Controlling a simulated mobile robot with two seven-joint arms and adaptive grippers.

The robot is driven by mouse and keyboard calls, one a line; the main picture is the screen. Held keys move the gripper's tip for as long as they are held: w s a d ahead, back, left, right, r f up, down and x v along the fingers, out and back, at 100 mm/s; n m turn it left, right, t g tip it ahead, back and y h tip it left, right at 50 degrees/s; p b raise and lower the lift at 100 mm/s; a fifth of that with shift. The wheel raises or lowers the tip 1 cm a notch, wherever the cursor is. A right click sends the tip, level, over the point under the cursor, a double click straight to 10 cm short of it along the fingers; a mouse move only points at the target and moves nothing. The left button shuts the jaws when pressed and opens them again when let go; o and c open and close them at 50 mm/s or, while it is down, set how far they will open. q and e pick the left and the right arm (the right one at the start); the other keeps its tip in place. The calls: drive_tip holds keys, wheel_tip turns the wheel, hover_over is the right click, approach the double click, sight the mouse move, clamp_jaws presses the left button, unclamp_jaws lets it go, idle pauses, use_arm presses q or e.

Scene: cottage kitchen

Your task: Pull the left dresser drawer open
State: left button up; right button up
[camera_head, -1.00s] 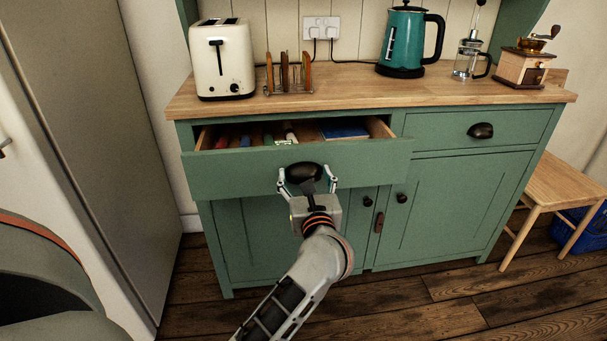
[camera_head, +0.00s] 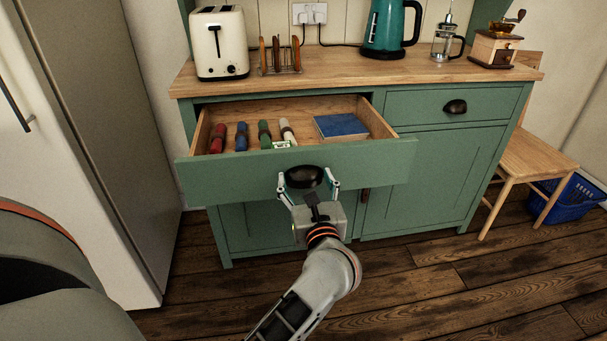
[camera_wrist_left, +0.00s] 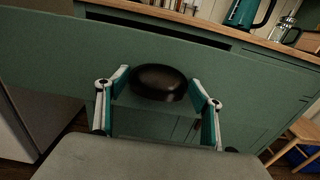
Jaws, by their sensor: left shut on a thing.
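The left dresser drawer (camera_head: 230,176) is a green front with a wooden box behind it, and it stands well out from the green dresser. Its dark cup handle (camera_head: 304,176) is in the middle of the front. My left gripper (camera_head: 308,186) is shut on this handle, with one finger on each side. In the left wrist view the handle (camera_wrist_left: 158,82) sits between the two fingers of the gripper (camera_wrist_left: 160,98). Inside the drawer lie several rolled bundles, among them a red one (camera_head: 217,138), and a blue book (camera_head: 341,127). My right gripper does not show.
The right drawer (camera_head: 455,107) is shut. A toaster (camera_head: 218,43), a toast rack (camera_head: 279,58), a teal kettle (camera_head: 384,28), a French press (camera_head: 445,42) and a coffee grinder (camera_head: 494,48) stand on the worktop. A chair (camera_head: 535,160) is at the right. The floor in front is clear.

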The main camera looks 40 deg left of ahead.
use_arm(q)
drive_tip(key=shift+s+d, duration=0.25)
drive_tip(key=shift+d, duration=0.05)
drive_tip(key=o, duration=1.4)
drive_tip(key=shift+o, duration=0.2)
wheel_tip(320, 180, up, 10)
